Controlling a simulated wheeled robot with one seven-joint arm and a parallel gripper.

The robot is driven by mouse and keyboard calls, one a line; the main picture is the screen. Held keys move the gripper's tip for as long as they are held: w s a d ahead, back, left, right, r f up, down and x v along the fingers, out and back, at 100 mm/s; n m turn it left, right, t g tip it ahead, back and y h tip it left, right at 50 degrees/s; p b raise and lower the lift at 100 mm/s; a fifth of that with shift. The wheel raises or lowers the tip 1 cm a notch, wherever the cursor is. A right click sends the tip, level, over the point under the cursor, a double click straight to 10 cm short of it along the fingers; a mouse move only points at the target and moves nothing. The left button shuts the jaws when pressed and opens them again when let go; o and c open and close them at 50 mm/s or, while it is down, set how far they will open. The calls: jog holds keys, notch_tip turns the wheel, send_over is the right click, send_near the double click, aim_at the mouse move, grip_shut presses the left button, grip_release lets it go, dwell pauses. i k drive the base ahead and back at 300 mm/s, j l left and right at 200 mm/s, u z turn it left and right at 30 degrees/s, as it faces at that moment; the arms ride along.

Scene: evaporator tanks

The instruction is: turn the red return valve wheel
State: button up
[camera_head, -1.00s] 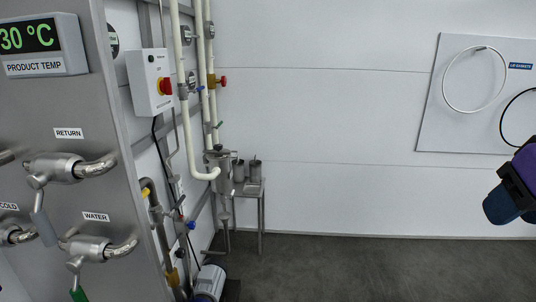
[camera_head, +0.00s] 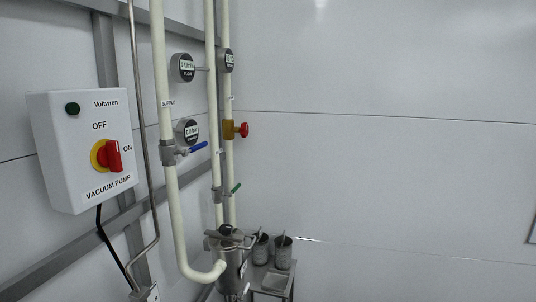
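A small red valve wheel (camera_head: 244,130) sits on a brass valve body (camera_head: 229,130) on the rightmost of the cream vertical pipes. It faces right, seen nearly edge-on, below a round gauge (camera_head: 228,61). No label reading "return" shows beside it in the present view. My gripper is not in view.
A vacuum pump switch box (camera_head: 88,150) with a red knob (camera_head: 113,156) is at the left. A blue-handled valve (camera_head: 190,149) is on the supply pipe (camera_head: 167,200), and a green-handled valve (camera_head: 228,191) is lower. A small steel table (camera_head: 272,284) holds metal cups.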

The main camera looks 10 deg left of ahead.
aim_at(243, 129)
jog(key=i+l+u, duration=0.1)
jog(key=i+u, duration=0.35)
jog(key=i+l+u, duration=0.3)
jog(key=i+u, duration=0.15)
jog(key=i+l+u, duration=0.65)
jog(key=u, duration=0.15)
jog(key=i+l+u, duration=0.15)
jog(key=l+u, duration=0.2)
jog(key=i+l+u, duration=0.1)
jog(key=l+u, duration=0.55)
jog(key=l, duration=0.2)
jog(key=i, duration=0.05)
